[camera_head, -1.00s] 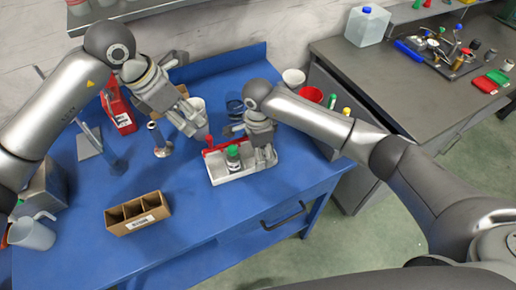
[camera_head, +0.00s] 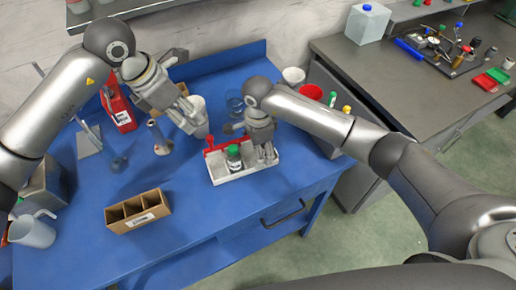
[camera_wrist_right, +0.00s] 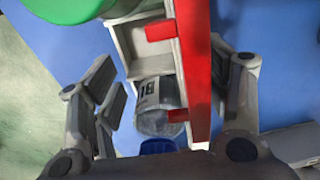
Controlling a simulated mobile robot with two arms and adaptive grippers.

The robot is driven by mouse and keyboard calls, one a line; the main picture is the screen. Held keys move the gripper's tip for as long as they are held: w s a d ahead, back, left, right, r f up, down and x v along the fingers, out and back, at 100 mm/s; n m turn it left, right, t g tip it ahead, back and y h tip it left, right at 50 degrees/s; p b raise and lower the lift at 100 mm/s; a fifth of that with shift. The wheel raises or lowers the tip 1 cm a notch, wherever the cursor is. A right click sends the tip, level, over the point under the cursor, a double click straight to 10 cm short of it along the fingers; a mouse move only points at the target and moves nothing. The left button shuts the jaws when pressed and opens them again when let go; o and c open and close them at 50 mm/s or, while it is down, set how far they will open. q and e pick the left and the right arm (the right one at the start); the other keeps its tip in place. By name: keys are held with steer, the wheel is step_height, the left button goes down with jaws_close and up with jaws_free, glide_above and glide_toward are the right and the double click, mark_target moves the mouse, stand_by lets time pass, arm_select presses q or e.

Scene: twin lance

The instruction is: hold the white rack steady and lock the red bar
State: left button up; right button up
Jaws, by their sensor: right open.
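In the right wrist view the red bar (camera_wrist_right: 196,70) lies along the rack (camera_wrist_right: 127,45). My right gripper (camera_head: 266,158) is open at the rack's right end; its fingers (camera_wrist_right: 172,100) are on either side of rack and bar. My left gripper (camera_head: 204,132) is above the table, just behind the bar's left end; its finger gap is unclear.
A cardboard divider box (camera_head: 138,212) stands front left of the rack. A clear jug (camera_head: 33,230) is at the far left, and a red container (camera_head: 120,108) at the back. In the wrist view a clear vial (camera_wrist_right: 157,119) with a blue cap sits beside the bar.

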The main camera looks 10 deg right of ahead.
steer(key=shift+r, duration=0.1)
step_height(320, 180, up, 12)
stand_by(0.5)
stand_by(0.5)
